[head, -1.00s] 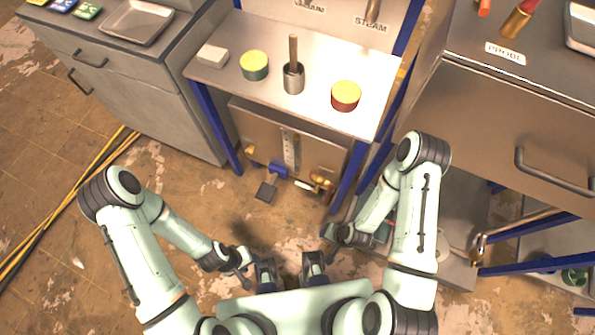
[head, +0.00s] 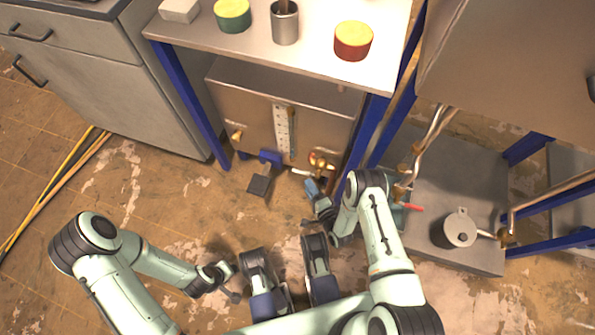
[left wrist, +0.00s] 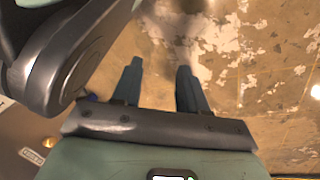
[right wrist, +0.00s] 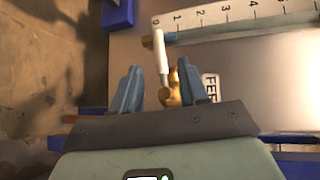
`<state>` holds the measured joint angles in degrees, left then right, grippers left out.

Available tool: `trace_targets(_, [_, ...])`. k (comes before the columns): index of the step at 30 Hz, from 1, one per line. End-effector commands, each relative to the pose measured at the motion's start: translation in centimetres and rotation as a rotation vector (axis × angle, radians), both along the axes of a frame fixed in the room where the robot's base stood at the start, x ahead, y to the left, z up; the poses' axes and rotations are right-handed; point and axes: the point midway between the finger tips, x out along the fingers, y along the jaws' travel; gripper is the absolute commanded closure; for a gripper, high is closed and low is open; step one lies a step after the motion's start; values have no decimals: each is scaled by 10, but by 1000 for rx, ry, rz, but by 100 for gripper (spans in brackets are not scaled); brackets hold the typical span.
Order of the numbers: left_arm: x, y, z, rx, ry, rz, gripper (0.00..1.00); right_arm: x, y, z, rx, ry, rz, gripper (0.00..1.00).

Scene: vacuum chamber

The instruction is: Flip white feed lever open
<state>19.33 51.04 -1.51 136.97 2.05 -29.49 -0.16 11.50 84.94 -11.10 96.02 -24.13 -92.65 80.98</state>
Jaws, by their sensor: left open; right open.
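The white feed lever (head: 299,171) is low on the front of the steel tank, attached to a brass valve (head: 318,160). In the right wrist view the white lever (right wrist: 161,52) sticks out from the brass fitting (right wrist: 173,88), in line with the space between my fingers. My right gripper (right wrist: 160,70) is open, with the lever beyond and between its fingertips; I cannot tell whether they touch. In the head view my right gripper (head: 312,188) is just below the lever. My left gripper (left wrist: 160,66) is open and empty above bare floor.
The tank (head: 243,105) sits under a steel table (head: 305,50) with blue legs. A gauge scale (head: 283,128) is on its front, a dark pedal-like block (head: 260,185) below. A red-handled valve (head: 414,208) and small pot (head: 459,228) are at right.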

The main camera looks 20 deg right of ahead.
Motion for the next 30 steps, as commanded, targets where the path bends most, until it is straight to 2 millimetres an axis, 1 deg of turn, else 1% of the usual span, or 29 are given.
trace_targets(1, [-7,1,-9,-1,25,3,57,12,3,-4,0,-4,3,57])
trace_targets(6, [-33,4,-26,-7,110,10,57,47,10,-12,-2,-4,1,57])
trace_targets(9, [-47,6,-33,-10,155,14,57,65,14,-16,-2,-3,2,57])
trace_targets(12, [-58,7,-37,-12,192,18,57,78,17,-19,-2,0,1,57])
trace_targets(18, [-69,8,-41,-16,230,22,57,92,19,-22,-2,1,0,57])
trace_targets(27, [-71,8,-41,-16,235,23,57,94,20,-22,-2,3,-1,57])
trace_targets(29, [-71,8,-41,-16,235,22,57,94,20,-22,-2,3,-1,76])
trace_targets(30, [-71,8,-41,-16,235,22,57,94,20,-22,-2,3,-1,89])
